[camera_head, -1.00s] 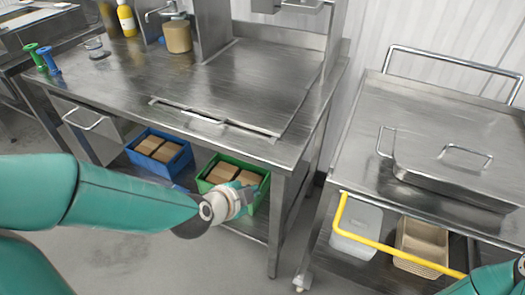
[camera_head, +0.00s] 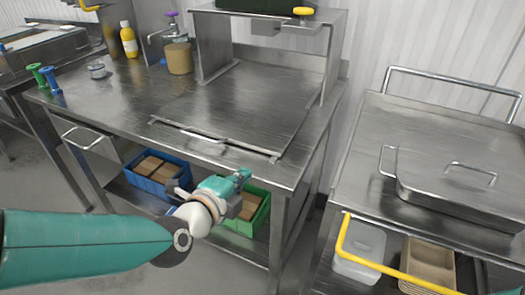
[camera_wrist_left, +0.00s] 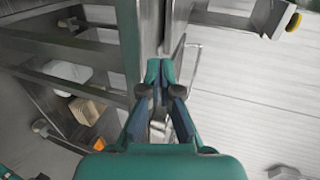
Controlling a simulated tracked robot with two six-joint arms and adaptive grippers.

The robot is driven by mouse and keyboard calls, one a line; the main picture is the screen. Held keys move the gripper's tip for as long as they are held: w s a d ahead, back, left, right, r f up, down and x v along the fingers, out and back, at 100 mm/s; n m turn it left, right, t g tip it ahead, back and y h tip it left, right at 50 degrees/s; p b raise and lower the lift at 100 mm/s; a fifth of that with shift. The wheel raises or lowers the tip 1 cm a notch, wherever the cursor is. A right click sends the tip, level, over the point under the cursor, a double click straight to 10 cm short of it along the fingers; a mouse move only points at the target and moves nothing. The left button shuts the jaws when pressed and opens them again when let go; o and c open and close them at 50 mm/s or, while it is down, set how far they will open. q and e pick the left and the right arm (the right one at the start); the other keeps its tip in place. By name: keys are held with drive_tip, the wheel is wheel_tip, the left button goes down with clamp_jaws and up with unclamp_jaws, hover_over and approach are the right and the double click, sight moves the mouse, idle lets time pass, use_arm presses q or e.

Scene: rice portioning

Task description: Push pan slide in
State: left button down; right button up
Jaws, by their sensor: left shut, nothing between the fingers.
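The pan slide (camera_head: 232,106) is a flat metal plate set in the steel worktop, with a low lip and a bar handle (camera_head: 203,136) along its front edge. My left gripper (camera_head: 241,178) is in front of the table, below the front edge and to the right of the handle, apart from the slide. Its fingers are shut and empty; they also show close together in the left wrist view (camera_wrist_left: 161,72). Whether the slide stands partly out is hard to tell.
A blue crate (camera_head: 184,184) and a green crate (camera_head: 262,222) of brown boxes stand on the shelf below. A lidded steel pan (camera_head: 455,187) sits on the cart at right, which has a yellow handle (camera_head: 372,265). A metal stand (camera_head: 334,60) rises behind the slide.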

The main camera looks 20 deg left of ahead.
sight(259, 167)
use_arm(q)
drive_tip(key=p+x, duration=0.4)
drive_tip(key=x, duration=0.1)
drive_tip(key=p+x, duration=0.1)
drive_tip(key=x, duration=0.2)
drive_tip(key=shift+w+d+r+p, duration=0.1)
drive_tip(key=shift+w+r+p, duration=0.1)
drive_tip(key=shift+r+p, duration=0.15)
drive_tip(key=shift+w, duration=0.75)
drive_tip(key=shift+d, duration=0.1)
